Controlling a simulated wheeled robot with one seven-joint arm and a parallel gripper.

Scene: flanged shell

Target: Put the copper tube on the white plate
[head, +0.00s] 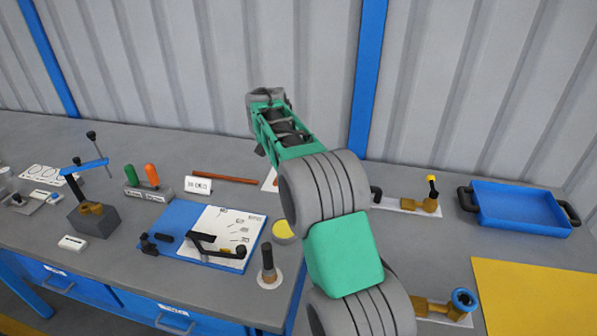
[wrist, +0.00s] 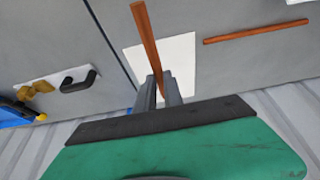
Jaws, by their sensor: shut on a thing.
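My gripper (wrist: 163,88) is shut on a copper tube (wrist: 147,38) in the wrist view, gripping it near one end. The tube stretches away from the fingers over the white plate (wrist: 182,58), its far end reaching past the plate's edge. I cannot tell whether the tube touches the plate. In the head view a corner of the white plate (head: 268,179) shows beside my arm, which hides the rest and my fingers. A second copper tube (head: 225,179) lies on the bench left of the plate; it also shows in the wrist view (wrist: 257,31).
A white sign (head: 198,186) and a holder with green and orange handles (head: 148,188) stand to the left. A blue board with a printed sheet (head: 222,230) lies in front. A blue tray (head: 520,207) and yellow mat (head: 540,290) are right. A brass fixture (head: 424,205) stands near the plate.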

